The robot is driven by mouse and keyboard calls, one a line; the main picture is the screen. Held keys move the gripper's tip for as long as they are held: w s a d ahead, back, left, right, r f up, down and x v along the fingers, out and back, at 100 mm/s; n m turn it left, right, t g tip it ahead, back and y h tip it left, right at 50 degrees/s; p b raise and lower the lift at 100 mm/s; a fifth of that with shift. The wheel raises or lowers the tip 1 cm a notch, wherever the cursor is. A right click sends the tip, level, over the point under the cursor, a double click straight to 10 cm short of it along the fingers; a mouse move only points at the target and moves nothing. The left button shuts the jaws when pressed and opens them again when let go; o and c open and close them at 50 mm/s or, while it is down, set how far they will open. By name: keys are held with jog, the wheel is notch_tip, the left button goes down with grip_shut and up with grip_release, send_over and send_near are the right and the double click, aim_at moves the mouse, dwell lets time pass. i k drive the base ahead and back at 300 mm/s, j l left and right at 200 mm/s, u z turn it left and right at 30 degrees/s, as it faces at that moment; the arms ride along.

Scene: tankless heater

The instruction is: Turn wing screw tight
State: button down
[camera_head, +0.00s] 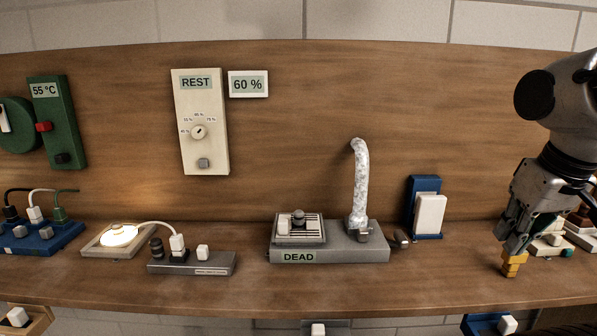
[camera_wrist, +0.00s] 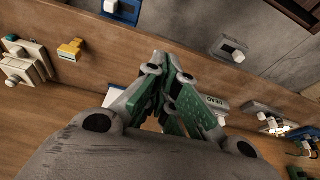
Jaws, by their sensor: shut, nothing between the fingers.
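I cannot tell for certain which part is the wing screw. A small grey fitting (camera_head: 363,235) stands at the foot of a silver corrugated pipe (camera_head: 361,185), on a grey unit (camera_head: 350,256) with a "DEAD" label. Another small dark grey piece (camera_head: 401,238) lies just right of that unit. My gripper (camera_head: 512,248) is low over the bench at the right, well to the right of both. Its fingers also show in the wrist view (camera_wrist: 158,62), closed together and empty. In the head view a yellow block (camera_head: 512,265) shows just below the fingertips; in the wrist view they are apart from it.
A blue holder (camera_head: 423,186) with a white block stands between the grey unit and my arm. White fixtures (camera_head: 548,246) sit behind my gripper at the right. A grey power strip (camera_head: 192,263) and lit lamp (camera_head: 118,236) are left. The front bench strip (camera_head: 440,278) is clear.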

aim_at(402, 241)
jog(key=j+z, duration=0.25)
jog(key=j, duration=0.65)
jog(key=j+z, duration=0.25)
jog(key=j, duration=0.7)
jog(key=i, duration=0.05)
